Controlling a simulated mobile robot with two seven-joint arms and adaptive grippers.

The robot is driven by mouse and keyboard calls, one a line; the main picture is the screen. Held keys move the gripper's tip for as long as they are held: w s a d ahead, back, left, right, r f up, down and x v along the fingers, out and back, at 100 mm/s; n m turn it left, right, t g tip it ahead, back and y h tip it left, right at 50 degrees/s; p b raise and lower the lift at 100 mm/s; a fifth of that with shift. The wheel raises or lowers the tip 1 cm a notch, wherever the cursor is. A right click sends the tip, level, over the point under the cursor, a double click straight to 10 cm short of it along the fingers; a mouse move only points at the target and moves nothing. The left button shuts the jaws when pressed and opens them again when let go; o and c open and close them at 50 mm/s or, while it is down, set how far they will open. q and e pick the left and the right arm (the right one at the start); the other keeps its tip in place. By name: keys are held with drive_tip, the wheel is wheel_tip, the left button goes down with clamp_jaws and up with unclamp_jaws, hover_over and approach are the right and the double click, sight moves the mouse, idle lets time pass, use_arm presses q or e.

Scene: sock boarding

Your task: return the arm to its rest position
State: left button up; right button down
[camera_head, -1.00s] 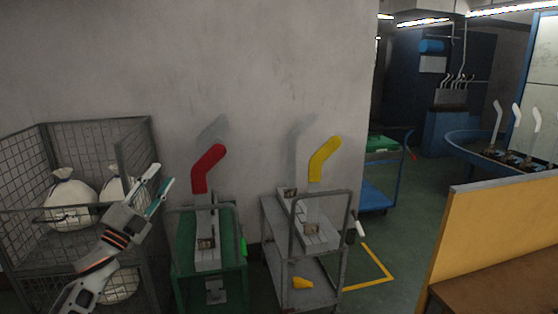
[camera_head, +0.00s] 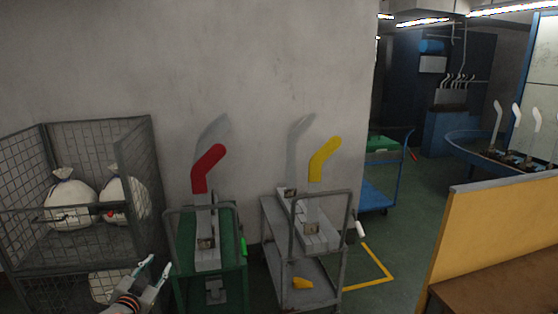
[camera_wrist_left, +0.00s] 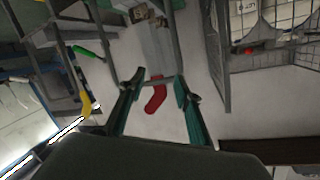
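My left gripper (camera_head: 158,268) is low at the left in the head view, in front of the wire cage. Its two fingers stand apart with nothing between them. In the left wrist view the fingers (camera_wrist_left: 161,80) are also spread, and a red sock (camera_wrist_left: 155,98) shows beyond them, apart from them. In the head view the red sock (camera_head: 207,168) is upright on a form on the green cart (camera_head: 181,254). A yellow sock (camera_head: 323,159) is upright on a form on the grey cart (camera_head: 271,217). My right gripper is in neither view.
The wire cage (camera_head: 134,148) with white sacks (camera_head: 71,203) stands at the left. A yellow partition (camera_head: 490,225) and brown bench (camera_head: 505,292) are at the right. Green floor (camera_head: 405,232) is open between.

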use_arm(q)
drive_tip(key=s+d+f+g+h, duration=0.1)
drive_tip(key=s+d+f, duration=0.4)
drive_tip(key=s, duration=0.8)
drive_tip(key=s+d+f+g+h, duration=0.1)
drive_tip(key=s+d+f+g, duration=0.1)
drive_tip(key=s+d+f, duration=0.4)
drive_tip(key=s+d+f+g, duration=0.2)
drive_tip(key=s+d+f, duration=0.4)
drive_tip(key=s, duration=1.4)
wheel_tip(320, 180, down, 4)
drive_tip(key=shift+s+r+n+h, duration=0.1)
drive_tip(key=shift+s+n+h, duration=0.05)
drive_tip(key=shift+n+h, duration=0.25)
